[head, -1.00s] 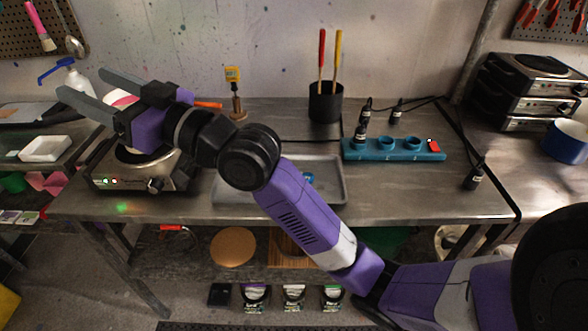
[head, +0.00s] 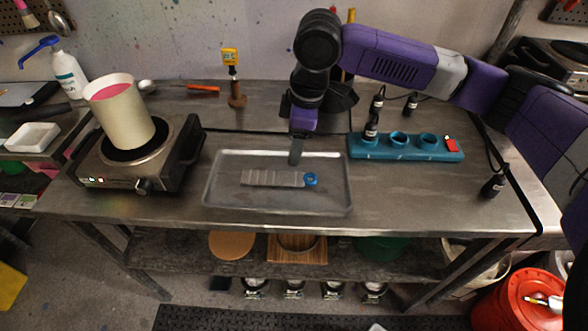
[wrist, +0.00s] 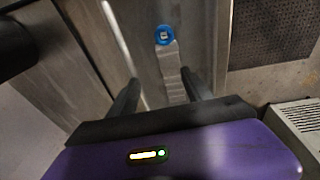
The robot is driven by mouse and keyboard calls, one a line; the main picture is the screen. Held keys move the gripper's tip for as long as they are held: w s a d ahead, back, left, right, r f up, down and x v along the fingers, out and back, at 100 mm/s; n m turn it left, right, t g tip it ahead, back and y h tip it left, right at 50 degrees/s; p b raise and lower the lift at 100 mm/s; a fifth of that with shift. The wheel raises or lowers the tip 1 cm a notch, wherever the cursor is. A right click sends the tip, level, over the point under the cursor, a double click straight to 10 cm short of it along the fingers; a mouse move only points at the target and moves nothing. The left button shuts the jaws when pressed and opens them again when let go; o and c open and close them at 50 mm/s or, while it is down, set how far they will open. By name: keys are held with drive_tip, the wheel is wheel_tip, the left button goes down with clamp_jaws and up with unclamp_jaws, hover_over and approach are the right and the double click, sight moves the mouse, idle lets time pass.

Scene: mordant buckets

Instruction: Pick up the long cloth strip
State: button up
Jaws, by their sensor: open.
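The long cloth strip (head: 272,178) is pale grey and lies flat in the grey metal tray (head: 222,203), running left to right. A round blue tag (head: 310,179) sits at its right end. In the wrist view the strip (wrist: 172,75) runs between the fingers, with its blue tag (wrist: 165,35) beyond them. My gripper (head: 296,152) points down above the back part of the tray, behind the strip's right portion and apart from it. In the wrist view my gripper (wrist: 163,92) is open and empty. The head view shows its fingers nearly edge-on.
A hot plate (head: 165,170) with a tilted cream bucket (head: 128,120) holding pink liquid stands left of the tray. A teal power strip (head: 385,150) with cords lies to the right. A small yellow-topped stand (head: 236,90) is behind. The table front is clear.

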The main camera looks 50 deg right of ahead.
sight(312, 177)
drive_tip(key=s, duration=0.1)
drive_tip(key=s+d+g, duration=0.1)
drive_tip(key=s+g, duration=0.1)
drive_tip(key=s, duration=0.1)
drive_tip(key=shift+d+f, duration=0.2)
drive_tip(key=shift+f, duration=0.2)
drive_tip(key=shift+f+p, duration=0.4)
drive_tip(key=shift+f, duration=3.4)
clamp_jaws()
drive_tip(key=shift+r, duration=0.1)
